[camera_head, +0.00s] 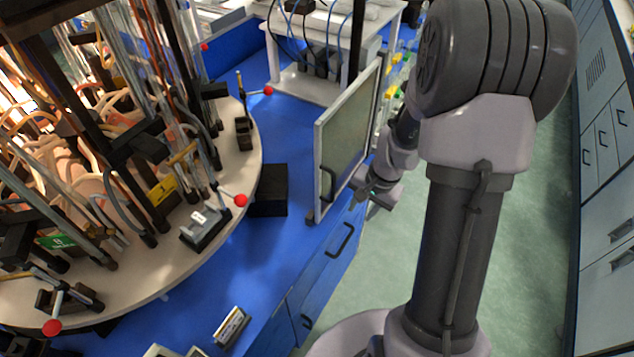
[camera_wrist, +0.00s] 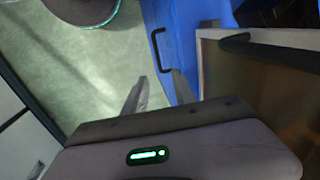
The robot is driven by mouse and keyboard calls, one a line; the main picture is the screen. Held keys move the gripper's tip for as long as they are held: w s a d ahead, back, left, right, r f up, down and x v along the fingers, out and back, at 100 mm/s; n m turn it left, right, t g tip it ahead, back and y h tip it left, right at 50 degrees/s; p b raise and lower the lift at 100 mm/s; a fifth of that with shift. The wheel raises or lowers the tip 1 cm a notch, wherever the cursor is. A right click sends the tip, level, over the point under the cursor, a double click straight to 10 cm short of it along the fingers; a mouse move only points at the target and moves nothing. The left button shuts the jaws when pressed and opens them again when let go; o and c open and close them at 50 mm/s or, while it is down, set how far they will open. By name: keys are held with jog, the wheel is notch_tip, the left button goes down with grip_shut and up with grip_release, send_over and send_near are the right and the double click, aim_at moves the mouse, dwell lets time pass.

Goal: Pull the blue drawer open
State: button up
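The blue drawer (camera_head: 327,262) is in the bench front, below the framed panel, and looks shut. Its black bar handle (camera_head: 340,240) is in clear view. In the wrist view a black handle (camera_wrist: 160,48) stands on a blue front (camera_wrist: 182,45), ahead of the fingertips and roughly in line with the space between them. My gripper (camera_wrist: 159,75) is open and empty there, with its fingers apart and not touching the handle. In the head view my gripper (camera_head: 362,199) is beside the panel's lower right edge, above and right of the drawer handle.
A framed panel (camera_head: 345,135) with its own black handle (camera_head: 327,183) stands on the bench close to my gripper. Another handle (camera_head: 305,321) shows lower left. A round table (camera_head: 150,270) with glassware and clamps stands left. Green floor (camera_head: 390,265) is clear before the drawer.

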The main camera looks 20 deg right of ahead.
aim_at(346, 241)
jog(key=f+b, duration=0.3)
jog(key=f, duration=0.3)
jog(key=w+a+f+b, duration=0.1)
jog(key=f+b, duration=0.2)
jog(key=f, duration=0.3)
jog(key=w+f+b, duration=0.1)
jog(key=f+b, duration=0.2)
jog(key=f, duration=0.3)
jog(key=shift+w+a+f, duration=0.1)
jog(key=shift+a+f, duration=0.05)
jog(key=shift+a, duration=0.15)
grip_shut()
dwell(0.3)
